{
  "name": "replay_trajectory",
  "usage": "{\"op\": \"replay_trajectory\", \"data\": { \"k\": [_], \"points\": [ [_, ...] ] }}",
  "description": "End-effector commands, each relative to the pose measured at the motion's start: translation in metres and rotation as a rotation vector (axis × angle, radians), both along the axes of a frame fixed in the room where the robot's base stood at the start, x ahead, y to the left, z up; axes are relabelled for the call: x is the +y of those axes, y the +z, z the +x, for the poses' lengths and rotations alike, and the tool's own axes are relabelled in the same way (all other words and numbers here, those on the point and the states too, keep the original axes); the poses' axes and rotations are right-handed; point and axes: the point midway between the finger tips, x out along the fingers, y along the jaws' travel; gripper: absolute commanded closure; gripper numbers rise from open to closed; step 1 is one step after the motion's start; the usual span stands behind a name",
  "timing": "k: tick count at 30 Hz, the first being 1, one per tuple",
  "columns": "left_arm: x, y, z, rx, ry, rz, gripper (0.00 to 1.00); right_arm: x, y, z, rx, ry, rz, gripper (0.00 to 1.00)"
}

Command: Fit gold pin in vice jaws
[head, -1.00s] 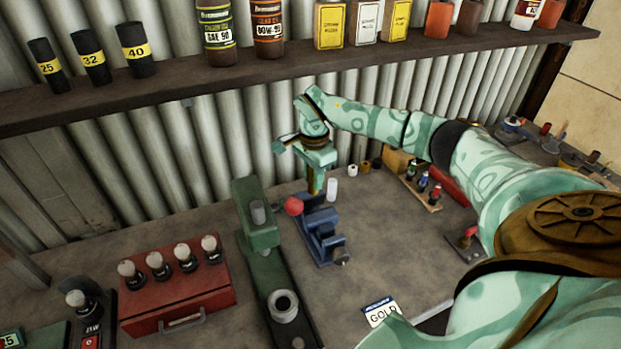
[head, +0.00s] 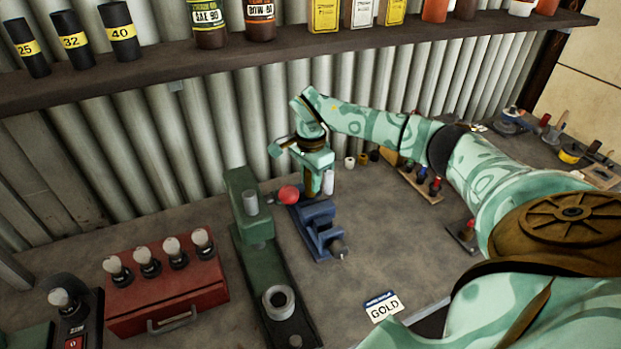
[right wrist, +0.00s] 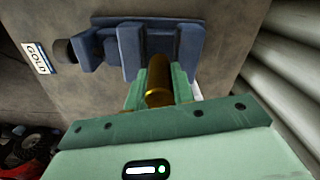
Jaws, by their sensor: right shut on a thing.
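The blue vice (head: 322,236) stands on the bench, right of the green press; it also shows at the top of the right wrist view (right wrist: 130,45). My right gripper (head: 311,190) is over the vice's far end, pointing down. In the right wrist view the right gripper (right wrist: 160,88) is shut on the gold pin (right wrist: 157,80), a brass-coloured cylinder between its green fingers. The pin's far end is close to the vice jaws; I cannot tell whether it touches them or sits between them. My left gripper is not in view.
A green press (head: 262,262) with a red ball knob (head: 288,195) beside it stands left of the vice. A white cylinder (head: 328,182) is close to the gripper. A red box (head: 170,290) is at left.

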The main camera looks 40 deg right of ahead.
Motion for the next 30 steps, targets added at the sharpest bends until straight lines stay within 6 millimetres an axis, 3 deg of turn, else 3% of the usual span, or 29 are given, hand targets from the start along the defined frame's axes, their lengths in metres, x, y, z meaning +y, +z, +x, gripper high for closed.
{"op": "replay_trajectory", "data": {
  "k": [30],
  "points": [
    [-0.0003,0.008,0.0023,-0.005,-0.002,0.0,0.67,0.0004,0.0013,0.0003,-0.001,-0.001,0.0,1.0]
  ]
}}
